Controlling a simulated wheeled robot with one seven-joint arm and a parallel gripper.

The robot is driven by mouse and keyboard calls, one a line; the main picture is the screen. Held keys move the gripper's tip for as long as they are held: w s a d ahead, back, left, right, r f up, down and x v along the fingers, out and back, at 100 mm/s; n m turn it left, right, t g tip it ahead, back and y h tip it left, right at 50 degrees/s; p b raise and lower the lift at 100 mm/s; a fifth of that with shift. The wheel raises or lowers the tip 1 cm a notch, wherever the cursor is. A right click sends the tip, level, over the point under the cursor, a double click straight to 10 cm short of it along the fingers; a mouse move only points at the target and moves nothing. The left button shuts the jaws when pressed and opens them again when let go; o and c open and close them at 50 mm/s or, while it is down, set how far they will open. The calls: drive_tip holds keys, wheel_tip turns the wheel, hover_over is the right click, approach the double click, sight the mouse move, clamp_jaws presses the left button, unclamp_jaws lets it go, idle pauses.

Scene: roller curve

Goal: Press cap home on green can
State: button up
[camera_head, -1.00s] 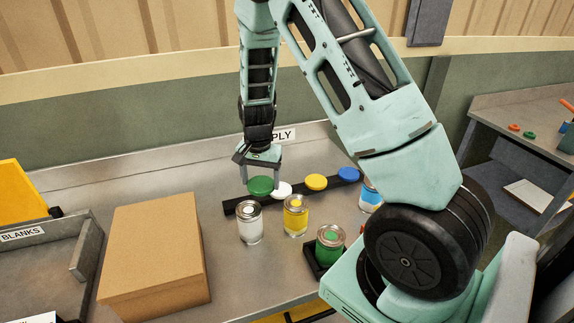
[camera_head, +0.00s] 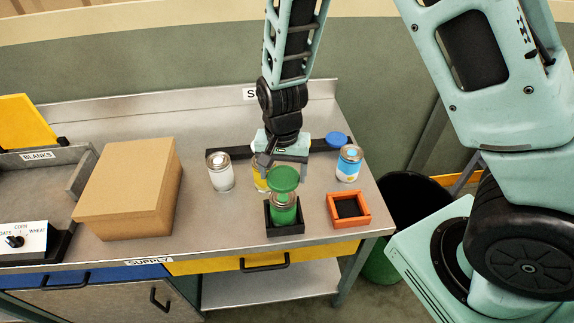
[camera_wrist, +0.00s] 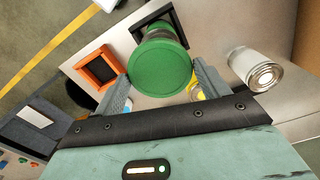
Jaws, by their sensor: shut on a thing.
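The green can (camera_head: 284,213) stands upright in a black square holder (camera_head: 284,230) near the front of the bench. My gripper (camera_head: 285,170) is shut on the green cap (camera_head: 285,180) and holds it over the can's top. In the wrist view the round green cap (camera_wrist: 160,67) sits between the two fingers and hides most of the can. The can's metal rim shows just under the cap in the head view. I cannot tell whether the cap touches the rim.
A white can (camera_head: 220,172), a mostly hidden yellow can (camera_head: 259,179) and a blue can (camera_head: 349,165) stand nearby. A blue cap (camera_head: 337,139) lies on the dark rack behind. An orange square holder (camera_head: 348,209) is to the right, a cardboard box (camera_head: 128,192) to the left.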

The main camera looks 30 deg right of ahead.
drive_tip(key=b, duration=0.4)
hover_over(283, 197)
drive_tip(key=shift+f, duration=2.4)
drive_tip(key=shift+f+b, duration=0.55)
drive_tip(key=shift+f, duration=0.2)
drive_tip(key=shift+f, duration=0.65)
drive_tip(key=shift+c, duration=0.3)
drive_tip(key=o, duration=1.1)
drive_tip(key=shift+r, duration=0.1)
drive_tip(key=shift+r+p, duration=3.95)
drive_tip(key=shift+r, duration=0.5)
